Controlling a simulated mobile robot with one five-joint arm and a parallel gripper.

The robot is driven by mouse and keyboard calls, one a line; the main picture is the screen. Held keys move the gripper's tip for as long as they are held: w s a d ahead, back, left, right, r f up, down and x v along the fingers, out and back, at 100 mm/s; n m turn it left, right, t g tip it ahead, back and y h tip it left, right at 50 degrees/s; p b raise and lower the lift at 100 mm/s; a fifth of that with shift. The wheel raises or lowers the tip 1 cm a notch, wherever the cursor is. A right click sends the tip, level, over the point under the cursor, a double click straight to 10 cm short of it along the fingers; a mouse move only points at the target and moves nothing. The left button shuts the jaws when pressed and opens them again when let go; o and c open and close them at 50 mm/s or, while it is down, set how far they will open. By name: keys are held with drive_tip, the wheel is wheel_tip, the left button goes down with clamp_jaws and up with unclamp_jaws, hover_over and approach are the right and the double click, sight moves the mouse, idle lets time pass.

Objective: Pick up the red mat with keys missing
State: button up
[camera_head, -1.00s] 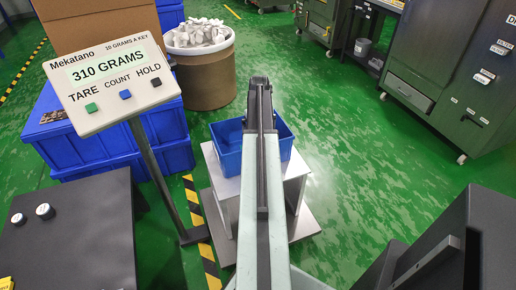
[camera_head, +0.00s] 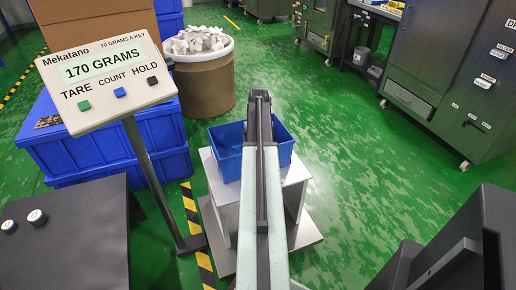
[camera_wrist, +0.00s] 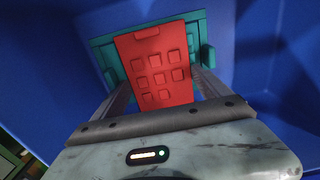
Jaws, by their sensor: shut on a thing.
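A red mat (camera_wrist: 156,68) shows in the wrist view between the fingers of my gripper (camera_wrist: 159,70), which is shut on it. The mat has a plain tab at its top and rows of raised square keys; the lower right key place looks bare. Teal parts (camera_wrist: 103,48) show behind and beside the mat; I cannot tell whether they are finger pads or another piece. The walls of a blue bin (camera_wrist: 265,50) surround the gripper. In the head view my arm reaches over this blue bin (camera_head: 228,166), hiding the gripper and mat.
The bin stands on a grey metal stand (camera_head: 218,182). A sign display (camera_head: 105,75) reads 170 GRAMS and "10 grams a key". A brown drum (camera_head: 205,88) full of white pieces, blue crates (camera_head: 80,155) and dark cabinets (camera_head: 450,90) stand around. Green floor is open at the right.

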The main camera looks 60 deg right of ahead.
wheel_tip(320, 180, up, 18)
drive_tip(key=p, duration=1.8)
drive_tip(key=shift+s, duration=0.1)
